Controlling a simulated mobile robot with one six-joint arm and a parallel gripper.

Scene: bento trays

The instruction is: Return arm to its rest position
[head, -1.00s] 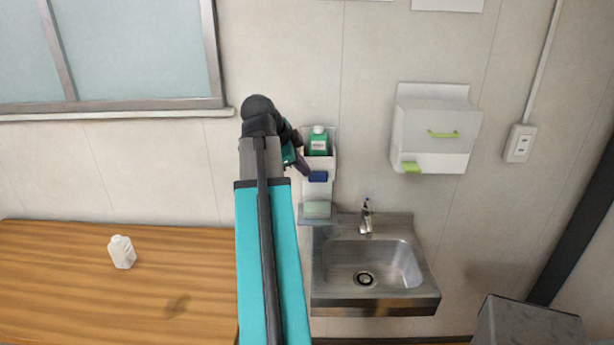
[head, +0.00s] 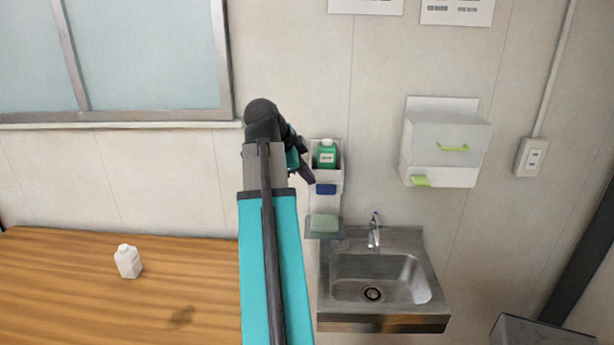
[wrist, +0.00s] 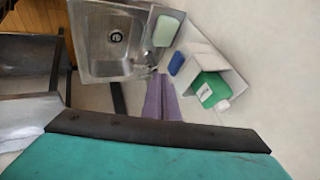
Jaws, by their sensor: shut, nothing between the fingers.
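My arm rises in the middle of the head view, a teal link with a dark joint at its top. My gripper (head: 306,173) is at the arm's far end, in front of the wall by the dispenser holder, and partly hidden by my own wrist. In the wrist view its purple fingers (wrist: 161,98) are together with nothing between them. A green bottle (head: 326,154) stands in the top of the white wall holder (head: 326,205), to the right of my gripper. The bottle also shows in the wrist view (wrist: 208,89), apart from the fingers.
A steel sink (head: 345,290) is below the holder. A blue item (head: 325,189) and a pale green block (head: 324,223) are on the holder. A white wall box (head: 430,135) hangs to the right. A white bottle (head: 128,261) stands on the wooden table (head: 80,300) at left.

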